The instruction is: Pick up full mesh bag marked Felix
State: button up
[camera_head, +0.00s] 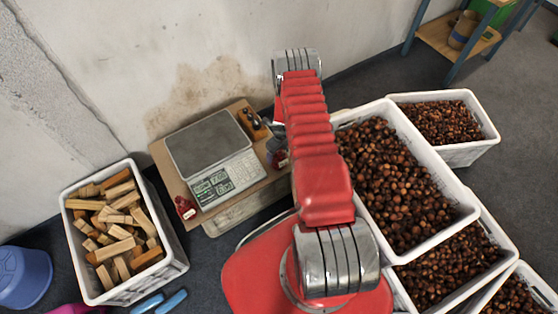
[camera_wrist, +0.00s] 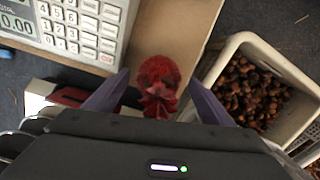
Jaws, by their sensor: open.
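A red mesh bag (camera_wrist: 158,84) sits on the brown tabletop beside the scale in the wrist view. My gripper (camera_wrist: 157,77) is open, with one dark finger on each side of this bag; I cannot tell whether they touch it. Another small red bag (camera_head: 185,207) with a pale label stands at the table's front left corner. No name is readable on either label.
The scale (camera_head: 213,145) stands on the small table (camera_head: 166,160), with a wooden block of weights (camera_head: 252,123) beside it. White crates of chestnuts (camera_head: 470,208) stand on the right. A crate of wood blocks (camera_head: 176,265) is on the left. A wall rises behind.

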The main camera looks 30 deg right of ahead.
jog(key=shift+c, duration=0.6)
jog(key=c, duration=1.6)
jog(key=shift+r, duration=0.15)
jog(key=shift+r, duration=4.9)
